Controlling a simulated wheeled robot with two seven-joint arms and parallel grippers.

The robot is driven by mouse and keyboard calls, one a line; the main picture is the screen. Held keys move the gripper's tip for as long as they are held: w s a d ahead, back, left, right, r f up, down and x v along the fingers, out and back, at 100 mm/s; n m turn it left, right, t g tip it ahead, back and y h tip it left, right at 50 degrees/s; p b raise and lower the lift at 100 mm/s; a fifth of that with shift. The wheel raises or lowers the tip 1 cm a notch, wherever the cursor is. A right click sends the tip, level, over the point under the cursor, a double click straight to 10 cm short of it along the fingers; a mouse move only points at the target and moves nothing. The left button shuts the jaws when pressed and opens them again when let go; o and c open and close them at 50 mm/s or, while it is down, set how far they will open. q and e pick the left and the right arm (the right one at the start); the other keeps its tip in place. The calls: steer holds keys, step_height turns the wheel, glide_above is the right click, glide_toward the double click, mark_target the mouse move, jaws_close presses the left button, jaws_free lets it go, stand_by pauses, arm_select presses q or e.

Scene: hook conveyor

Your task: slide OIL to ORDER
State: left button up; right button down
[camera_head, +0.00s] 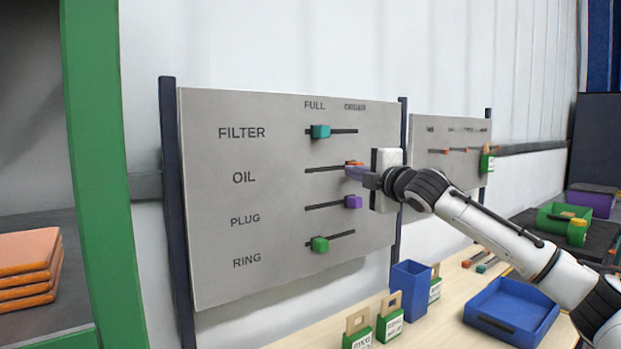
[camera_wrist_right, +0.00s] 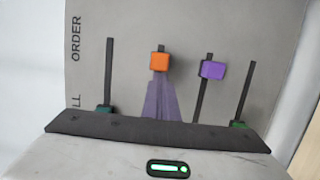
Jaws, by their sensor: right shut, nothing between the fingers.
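The OIL slider is an orange block (camera_head: 354,163) near the ORDER end of its slot on the grey board (camera_head: 240,270). In the right wrist view the orange block (camera_wrist_right: 160,61) sits near the ORDER end with a short bit of slot beyond it. My right gripper (camera_head: 350,172) is shut and empty, its purplish fingers together on the FULL side of the block. In the wrist view its fingertips (camera_wrist_right: 160,80) end just below the block; I cannot tell whether they touch. The gripper partly hides the OIL slot. My left gripper is not in view.
On the board, the teal FILTER slider (camera_head: 320,131) and green RING slider (camera_head: 319,244) sit toward FULL; the purple PLUG slider (camera_head: 353,202) sits toward ORDER. Below, the bench holds a blue bin (camera_head: 410,288), green tagged blocks (camera_head: 390,322) and a blue tray (camera_head: 512,312).

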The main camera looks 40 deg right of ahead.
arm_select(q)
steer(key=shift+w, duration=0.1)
arm_select(e)
steer(key=shift+s+d+r, duration=0.1)
steer(key=shift+d+r, duration=0.05)
steer(key=shift+d, duration=0.1)
arm_select(q)
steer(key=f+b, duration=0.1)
steer(key=b, duration=0.1)
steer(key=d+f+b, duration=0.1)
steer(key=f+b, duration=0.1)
steer(key=b, duration=0.1)
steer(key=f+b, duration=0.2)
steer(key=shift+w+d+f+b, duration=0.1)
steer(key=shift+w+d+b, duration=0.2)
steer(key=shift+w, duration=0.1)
arm_select(e)
steer(key=s+a, duration=0.8)
steer(key=s, duration=0.1)
steer(key=shift+w, duration=0.1)
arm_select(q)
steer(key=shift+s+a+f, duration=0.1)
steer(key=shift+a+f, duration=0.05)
arm_select(e)
steer(key=shift+f, duration=0.2)
